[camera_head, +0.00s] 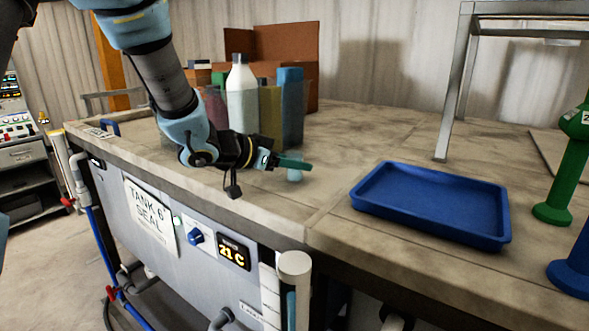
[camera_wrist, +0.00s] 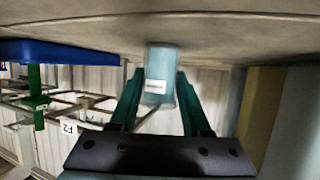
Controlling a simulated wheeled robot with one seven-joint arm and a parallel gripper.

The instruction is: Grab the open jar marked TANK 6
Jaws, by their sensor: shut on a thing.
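A small, pale teal, see-through jar (camera_head: 295,175) stands on the worktop near its front edge, beside the bottles. My gripper (camera_head: 298,164) reaches it from the left, low over the worktop, with its teal fingers around the jar's side. In the wrist view, which is upside down, the jar (camera_wrist: 160,62) sits between the two fingers of my gripper (camera_wrist: 157,88) and carries a small white label too blurred to read. The gripper is shut on the jar. A sign reading TANK 6 SEAL (camera_head: 150,216) is on the tank front below the worktop.
Bottles stand close behind my gripper, among them a white one (camera_head: 242,98) and a blue one (camera_head: 290,110). A blue tray (camera_head: 432,203) lies to the right, with green (camera_head: 565,175) and blue stands beyond it. A metal frame (camera_head: 453,95) rises behind. Worktop between jar and tray is clear.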

